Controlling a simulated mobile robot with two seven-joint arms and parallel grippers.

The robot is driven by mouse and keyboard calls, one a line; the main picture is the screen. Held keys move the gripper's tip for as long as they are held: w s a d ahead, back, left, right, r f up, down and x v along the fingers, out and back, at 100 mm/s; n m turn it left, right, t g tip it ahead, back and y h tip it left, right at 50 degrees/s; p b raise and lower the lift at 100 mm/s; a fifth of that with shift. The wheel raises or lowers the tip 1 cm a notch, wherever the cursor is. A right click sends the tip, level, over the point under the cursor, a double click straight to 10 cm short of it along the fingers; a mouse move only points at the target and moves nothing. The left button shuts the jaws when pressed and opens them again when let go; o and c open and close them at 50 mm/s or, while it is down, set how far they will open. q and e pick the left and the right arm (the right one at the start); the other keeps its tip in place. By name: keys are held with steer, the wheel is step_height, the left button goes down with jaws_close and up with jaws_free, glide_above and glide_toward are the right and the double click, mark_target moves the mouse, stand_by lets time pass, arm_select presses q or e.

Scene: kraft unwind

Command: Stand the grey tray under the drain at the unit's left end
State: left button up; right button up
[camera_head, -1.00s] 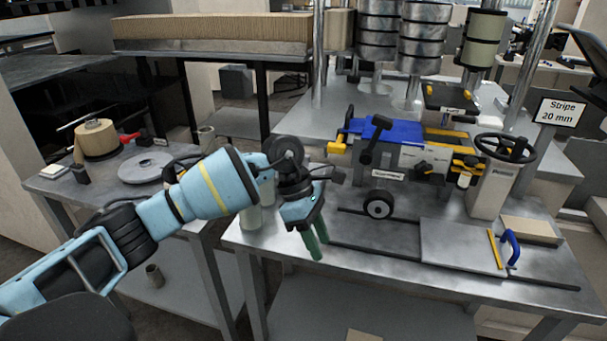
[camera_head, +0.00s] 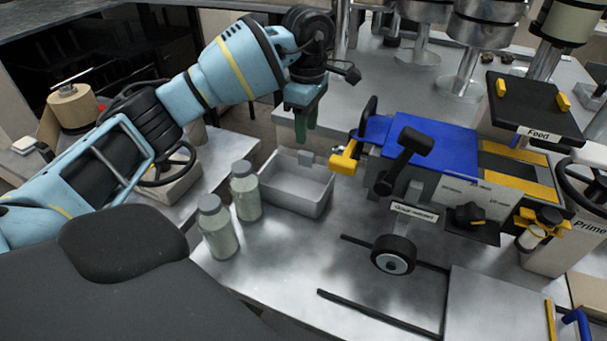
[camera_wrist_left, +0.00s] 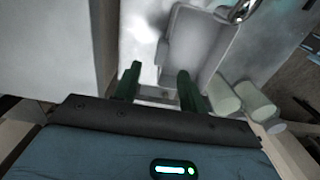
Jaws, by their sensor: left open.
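The grey tray (camera_head: 288,201) is an open rectangular box standing on the metal bench at the left of the unit (camera_head: 430,142). It looks empty. A yellow fitting (camera_head: 346,158) sticks out of the unit's left end, close to the tray's right rim; I cannot tell whether it is the drain. My left gripper (camera_head: 306,122) is open, fingers pointing down, above and behind the tray's far edge. In the left wrist view the open fingers (camera_wrist_left: 157,88) are at the near end of the tray (camera_wrist_left: 196,42), with nothing visibly held. My right gripper is not in view.
Two capped bottles (camera_head: 218,228) (camera_head: 246,190) stand close to the tray's left side. Two dark rails (camera_head: 378,315) and a black wheel (camera_head: 394,254) lie to the right. The bench front between bottles and rails is clear. A handwheel (camera_head: 165,165) sits on the left table.

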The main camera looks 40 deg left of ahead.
mark_target(306, 153)
arm_select(q)
steer(key=shift+s, duration=0.2)
steer(key=shift+s+f, duration=0.1)
steer(key=shift+f, duration=3.75)
jaws_close()
